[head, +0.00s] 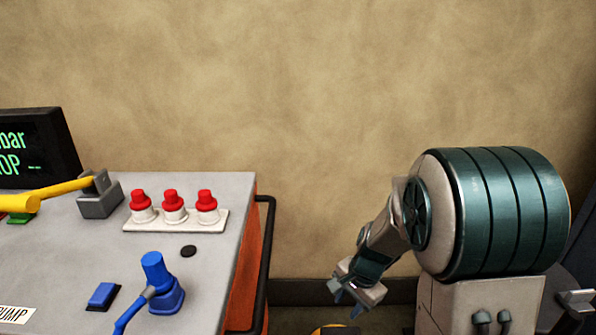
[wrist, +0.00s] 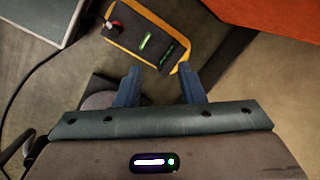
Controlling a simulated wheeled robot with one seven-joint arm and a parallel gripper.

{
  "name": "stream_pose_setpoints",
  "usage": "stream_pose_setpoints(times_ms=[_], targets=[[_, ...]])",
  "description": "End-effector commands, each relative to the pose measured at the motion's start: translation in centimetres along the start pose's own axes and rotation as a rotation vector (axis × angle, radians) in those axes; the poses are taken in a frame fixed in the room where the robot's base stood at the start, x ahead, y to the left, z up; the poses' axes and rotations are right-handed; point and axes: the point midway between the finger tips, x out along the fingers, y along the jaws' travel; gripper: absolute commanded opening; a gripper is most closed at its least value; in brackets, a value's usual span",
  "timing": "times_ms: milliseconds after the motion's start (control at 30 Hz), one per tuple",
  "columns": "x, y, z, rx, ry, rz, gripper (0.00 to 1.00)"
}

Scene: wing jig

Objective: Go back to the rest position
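My gripper (head: 346,299) hangs low at the right of the head view, to the right of the cart and pointing down and left. In the wrist view my gripper (wrist: 160,80) shows two blue fingers spread apart. Nothing is between the fingers, so it is open and empty. My arm is folded beside its large green-banded link.
The grey-topped cart (head: 215,250) has a black side rail (head: 269,235), red-capped knobs (head: 171,196), a blue valve (head: 154,270), a yellow lever (head: 62,189) and a display (head: 35,150). A yellow-edged dark device (wrist: 140,40) lies beyond my fingertips. A tan wall stands behind.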

Motion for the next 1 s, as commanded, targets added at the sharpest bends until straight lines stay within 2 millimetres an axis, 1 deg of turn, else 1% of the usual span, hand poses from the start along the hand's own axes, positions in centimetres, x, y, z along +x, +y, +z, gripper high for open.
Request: stream_pose_setpoints(times_ms=[33,67,100,300,367,400,500,600,700,833,1000], targets=[[-3.8,0.0,0.8,-0.061,0.008,-0.015,0.35],[-5.2,0.2,1.3,-0.101,0.012,-0.018,0.35],[-7.1,0.5,1.9,-0.153,0.018,-0.022,0.35],[-15.7,2.5,4.9,-0.409,0.068,-0.021,0.35],[-18.1,3.3,5.8,-0.485,0.089,-0.014,0.35],[-19.6,3.9,6.3,-0.534,0.104,-0.007,0.35],[-23.0,5.4,7.6,-0.65,0.143,0.017,0.35],[-25.6,6.8,8.6,-0.747,0.179,0.047,0.35],[-27.2,7.9,9.3,-0.814,0.205,0.074,0.35],[-28.2,8.7,9.7,-0.862,0.224,0.097,0.35],[-28.2,8.9,9.8,-0.871,0.226,0.101,0.35]])
